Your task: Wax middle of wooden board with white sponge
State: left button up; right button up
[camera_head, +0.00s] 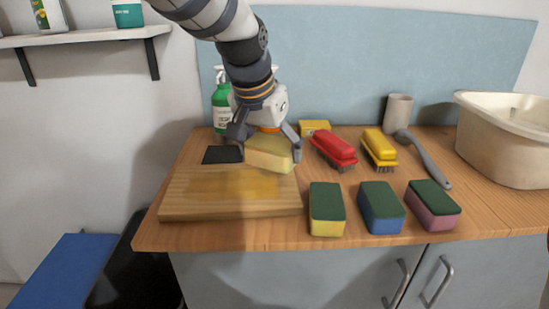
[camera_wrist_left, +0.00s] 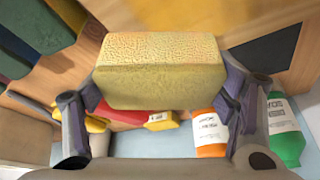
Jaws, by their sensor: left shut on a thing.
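My left gripper (camera_head: 267,148) is shut on a pale yellow sponge (camera_head: 269,155), the lightest sponge in view. The sponge is over the back right part of the wooden board (camera_head: 190,203); I cannot tell whether it touches the wood. A darker yellowish patch shows on the middle of the board. In the left wrist view, the sponge (camera_wrist_left: 158,72) sits between the two fingers of the left gripper (camera_wrist_left: 155,98), its broad porous face visible. My right gripper is not in view.
Green-topped sponges with yellow (camera_head: 327,209), blue (camera_head: 381,207) and pink (camera_head: 433,204) sides lie right of the board. Behind them are red (camera_head: 334,148) and yellow (camera_head: 379,147) brushes. A green bottle (camera_head: 221,105) and orange bottle (camera_wrist_left: 207,132) stand behind. A basin (camera_head: 500,140) is far right.

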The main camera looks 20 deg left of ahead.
aim_at(275, 140)
pick_arm(q)
jog(key=shift+w+d+r, duration=0.1)
jog(key=shift+r, duration=2)
